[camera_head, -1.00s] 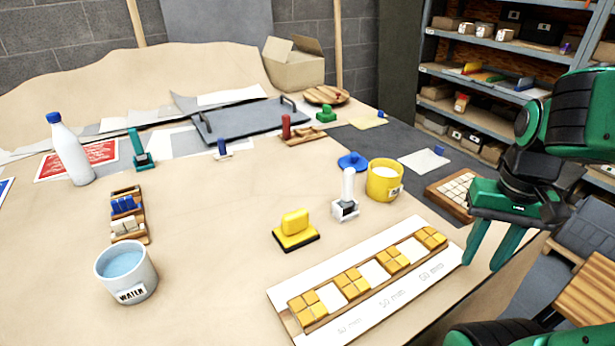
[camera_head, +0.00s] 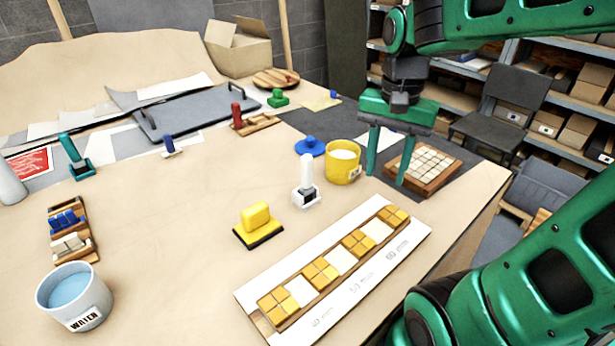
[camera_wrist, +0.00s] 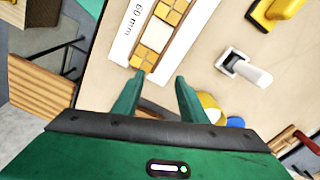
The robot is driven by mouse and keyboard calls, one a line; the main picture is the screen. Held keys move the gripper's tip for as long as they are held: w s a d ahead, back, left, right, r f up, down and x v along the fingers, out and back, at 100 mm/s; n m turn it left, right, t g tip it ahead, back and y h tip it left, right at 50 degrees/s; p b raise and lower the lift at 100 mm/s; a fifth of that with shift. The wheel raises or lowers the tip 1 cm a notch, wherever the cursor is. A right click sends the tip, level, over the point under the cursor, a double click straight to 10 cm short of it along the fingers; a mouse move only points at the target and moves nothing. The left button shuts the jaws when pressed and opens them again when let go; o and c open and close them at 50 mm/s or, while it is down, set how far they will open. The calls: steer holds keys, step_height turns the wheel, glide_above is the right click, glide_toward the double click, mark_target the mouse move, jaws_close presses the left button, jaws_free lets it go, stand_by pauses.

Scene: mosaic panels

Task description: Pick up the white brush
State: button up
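The white brush (camera_head: 306,178) stands upright on the table, with a white handle and a white base that has a dark patch. It also shows in the wrist view (camera_wrist: 249,69), to the right of my fingers. My gripper (camera_head: 385,176) is open and empty, with its green fingers pointing down. In the head view it is to the right of the brush and beyond it, beside the yellow cup. In the wrist view my gripper (camera_wrist: 158,86) has clear space between its fingertips.
A yellow cup (camera_head: 342,165) with white contents and a blue lid (camera_head: 310,147) stand behind the brush. A yellow sponge-like tool (camera_head: 257,222) is to its left. A tile strip on a white board (camera_head: 372,273) lies in front. A tiled wooden panel (camera_head: 423,168) is right.

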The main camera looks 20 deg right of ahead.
mark_target(304, 154)
steer(key=w+a+r+m, duration=0.1)
steer(key=w+a, duration=0.2)
steer(key=a, duration=0.1)
steer(key=w+a+r+m, duration=0.1)
steer(key=w+a, duration=0.3)
steer(key=w+a+r+m, duration=0.2)
steer(key=w+a, duration=0.2)
steer(key=shift+w+a, duration=0.2)
steer(key=shift+a, duration=0.2)
steer(key=shift+a+f, duration=0.15)
steer(key=shift+f, duration=0.1)
step_height(304, 154, down, 4)
steer(key=shift+f, duration=0.2)
steer(key=shift+s+d+f, duration=0.1)
steer(key=shift+d+f, duration=0.05)
steer(key=shift+f, duration=1.3)
steer(key=shift+d+f, duration=0.1)
steer(key=shift+f, duration=1.35)
jaws_close()
